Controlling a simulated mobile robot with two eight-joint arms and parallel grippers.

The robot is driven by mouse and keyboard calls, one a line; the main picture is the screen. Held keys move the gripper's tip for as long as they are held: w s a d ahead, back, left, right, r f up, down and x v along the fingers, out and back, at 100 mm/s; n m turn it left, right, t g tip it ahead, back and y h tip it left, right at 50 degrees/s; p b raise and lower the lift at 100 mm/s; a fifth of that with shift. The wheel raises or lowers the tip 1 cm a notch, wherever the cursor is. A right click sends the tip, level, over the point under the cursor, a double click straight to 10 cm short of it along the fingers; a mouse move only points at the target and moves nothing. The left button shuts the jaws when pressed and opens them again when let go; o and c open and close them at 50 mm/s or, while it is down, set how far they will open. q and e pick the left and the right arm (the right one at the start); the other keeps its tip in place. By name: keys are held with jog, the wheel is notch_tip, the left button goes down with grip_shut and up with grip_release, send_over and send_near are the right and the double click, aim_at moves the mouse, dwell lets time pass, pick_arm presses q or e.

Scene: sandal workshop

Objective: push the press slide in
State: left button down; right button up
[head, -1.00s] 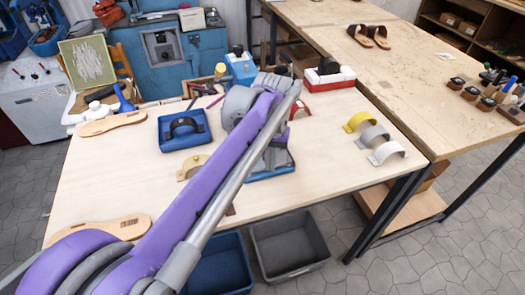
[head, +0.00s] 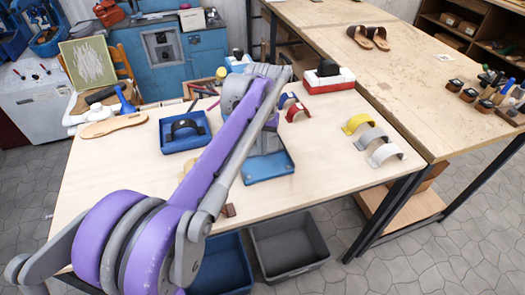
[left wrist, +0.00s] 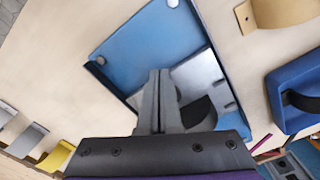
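The press has a blue base plate (head: 268,168) with light round studs at its corners, on the front part of the table. In the left wrist view, the blue plate (left wrist: 150,40) carries a grey metal piece (left wrist: 198,75), which looks like the slide, and a dark rounded part (left wrist: 197,111). My left gripper (left wrist: 158,73) is above the plate, its two fingers together with nothing visible between them. The fingers overlap the grey piece's edge; I cannot tell whether they touch it. In the head view my purple arm hides much of the press. My right gripper is not in view.
A blue tray with a black strap (head: 184,132) lies left of the press. Yellow, grey and white straps (head: 385,154) stand at right. A red-and-white box (head: 328,80) is behind. Grey (head: 290,250) and blue bins are below the table edge. Table between press and straps is clear.

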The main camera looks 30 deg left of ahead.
pick_arm(q)
jog(key=shift+w+a+p, duration=0.4)
jog(key=shift+w+a, duration=0.55)
jog(key=shift+a, duration=0.2)
jog(key=shift+w+a+p, duration=0.35)
jog(key=shift+w+a, duration=0.6)
jog(key=shift+a, duration=0.15)
jog(key=r+p, duration=0.1)
jog(key=r, duration=0.1)
jog(key=r+p, duration=0.1)
jog(key=r, duration=0.1)
jog(key=r+p, duration=0.2)
jog(key=r, duration=0.1)
jog(key=shift+s+d, duration=0.15)
jog(key=shift+d, duration=0.15)
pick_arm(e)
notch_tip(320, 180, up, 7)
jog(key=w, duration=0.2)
pick_arm(q)
jog(key=shift+s, duration=0.1)
